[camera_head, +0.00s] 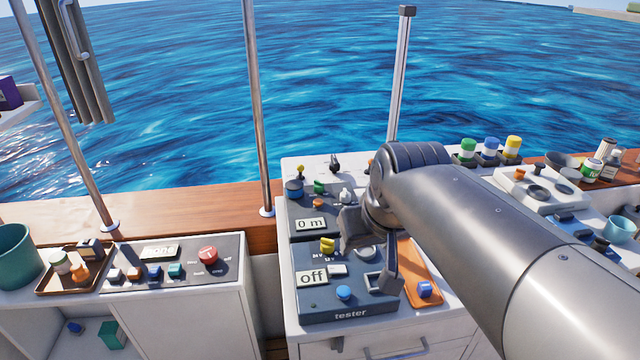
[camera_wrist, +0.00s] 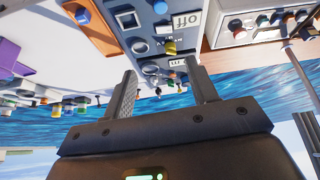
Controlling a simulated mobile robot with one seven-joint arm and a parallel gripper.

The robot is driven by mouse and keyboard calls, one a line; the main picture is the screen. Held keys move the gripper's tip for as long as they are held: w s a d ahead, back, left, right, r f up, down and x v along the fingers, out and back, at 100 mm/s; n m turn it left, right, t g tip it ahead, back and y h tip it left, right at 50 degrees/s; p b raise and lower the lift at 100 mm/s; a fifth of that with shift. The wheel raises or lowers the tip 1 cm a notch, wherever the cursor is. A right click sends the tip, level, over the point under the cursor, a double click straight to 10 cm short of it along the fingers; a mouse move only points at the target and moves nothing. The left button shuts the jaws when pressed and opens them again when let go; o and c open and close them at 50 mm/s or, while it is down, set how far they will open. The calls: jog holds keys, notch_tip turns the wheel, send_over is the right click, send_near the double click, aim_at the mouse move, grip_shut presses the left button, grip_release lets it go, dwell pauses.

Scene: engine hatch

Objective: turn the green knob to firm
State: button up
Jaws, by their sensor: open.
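A small green knob (camera_head: 319,187) stands on the dark upper panel, just above the "0 m" display (camera_head: 310,224) in the head view. No "firm" mark is readable near it. My gripper (camera_head: 366,258) is over the right side of the dark panels, to the right of and nearer than the green knob, and touches no knob that I can see. In the wrist view my gripper (camera_wrist: 161,70) has its two fingers wide apart with nothing held between them.
The tester panel (camera_head: 350,312) has a yellow knob (camera_head: 327,246), an "off" display and a blue knob (camera_head: 344,293). An orange tray (camera_head: 420,268) lies to its right. Green, blue and yellow jars stand behind my arm. A pole (camera_head: 257,110) rises left of the panels.

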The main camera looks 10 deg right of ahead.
jog(key=w+r+n, duration=0.1)
jog(key=w+r, duration=0.2)
jog(key=w, duration=1)
jog(key=n+g+y, duration=0.1)
jog(key=n+y, duration=0.1)
jog(key=n, duration=0.2)
send_over(320, 183)
jog(key=s+d, duration=0.2)
jog(key=s, duration=0.2)
notch_tip(320, 183, down, 14)
jog(key=r, duration=0.1)
jog(key=x, duration=1.1)
jog(key=shift+c, duration=0.5)
jog(key=c, duration=0.9)
jog(key=shift+o, duration=0.2)
